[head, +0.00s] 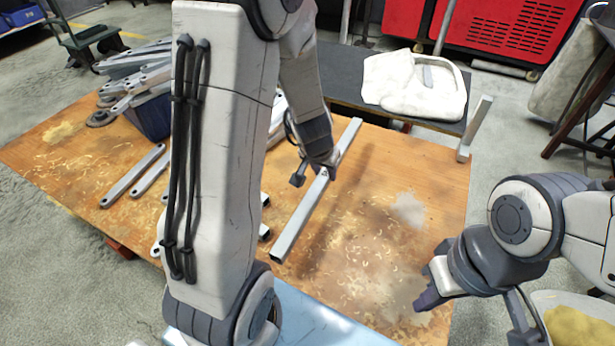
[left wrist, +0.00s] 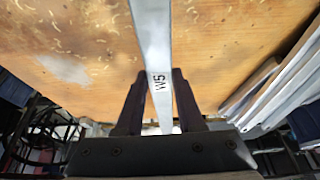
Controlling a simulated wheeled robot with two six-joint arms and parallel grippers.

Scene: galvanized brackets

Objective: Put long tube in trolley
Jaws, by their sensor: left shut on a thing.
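The long tube (head: 299,222) is a straight, pale grey square tube with open ends. It lies slantwise over the wooden bench in the head view; I cannot tell whether it touches the top. My left gripper (head: 325,172) is shut on it around its middle. In the left wrist view the tube (left wrist: 154,45), marked with dark characters, runs between the two dark fingers of the left gripper (left wrist: 158,100). My right gripper (head: 428,298) hangs near the bench's right front, away from the tube; its opening is unclear. I cannot identify the trolley with certainty.
The wooden bench (head: 390,250) carries flat grey bars (head: 133,176) and a dark bin (head: 152,118) of brackets at left. A short upright post (head: 474,128) stands at the back right. A white bag (head: 415,85) lies behind. A light blue surface (head: 325,325) is at the front.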

